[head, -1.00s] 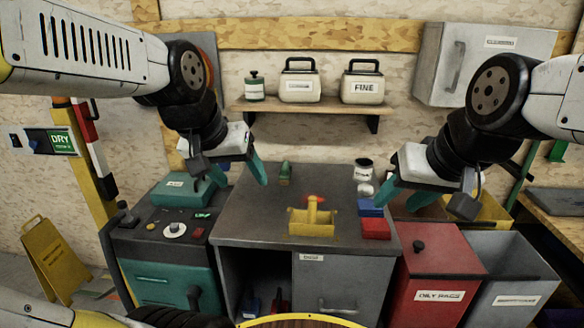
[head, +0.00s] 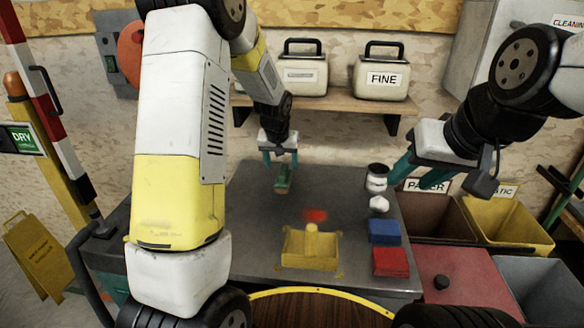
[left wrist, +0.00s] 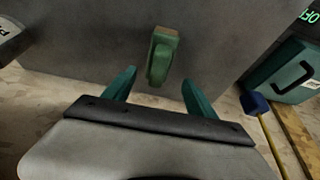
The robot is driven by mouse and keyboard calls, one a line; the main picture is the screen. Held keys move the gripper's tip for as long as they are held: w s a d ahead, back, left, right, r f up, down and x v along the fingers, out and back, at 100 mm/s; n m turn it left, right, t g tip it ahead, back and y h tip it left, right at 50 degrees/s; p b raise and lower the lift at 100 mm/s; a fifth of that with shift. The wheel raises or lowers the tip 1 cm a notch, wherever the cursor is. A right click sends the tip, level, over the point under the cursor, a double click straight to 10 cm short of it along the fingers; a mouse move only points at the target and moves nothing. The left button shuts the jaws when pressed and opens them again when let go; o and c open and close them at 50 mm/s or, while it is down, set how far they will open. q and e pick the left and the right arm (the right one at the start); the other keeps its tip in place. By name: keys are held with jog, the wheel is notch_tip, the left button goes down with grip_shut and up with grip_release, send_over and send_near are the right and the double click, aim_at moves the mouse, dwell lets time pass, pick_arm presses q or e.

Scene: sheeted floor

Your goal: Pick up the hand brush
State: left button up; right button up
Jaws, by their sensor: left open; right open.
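The hand brush (head: 284,178) is a small green block with a tan face, near the back of the grey cabinet top (head: 250,235). It also shows in the left wrist view (left wrist: 161,58), ahead of and between the two teal fingers. My left gripper (head: 281,160) is open right at the brush's far end in the head view; in the left wrist view its fingers (left wrist: 158,82) are spread, with the brush just beyond their tips. I cannot tell whether they touch it. My right gripper (head: 411,180) is open and empty, right of the dark-lidded jar (head: 376,179).
A yellow tray with an upright post (head: 310,248) stands front centre, a blurred red item (head: 315,215) behind it. Blue (head: 384,232) and red (head: 390,262) blocks lie at the right edge. A shelf (head: 335,103) with canisters is behind. My left arm hides the cabinet's left side.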

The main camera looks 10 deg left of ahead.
pick_arm(q)
jog(key=x, duration=0.7)
jog(key=shift+s+d+f, duration=0.15)
jog(key=shift+s+d, duration=0.05)
jog(key=shift+s, duration=0.05)
grip_shut()
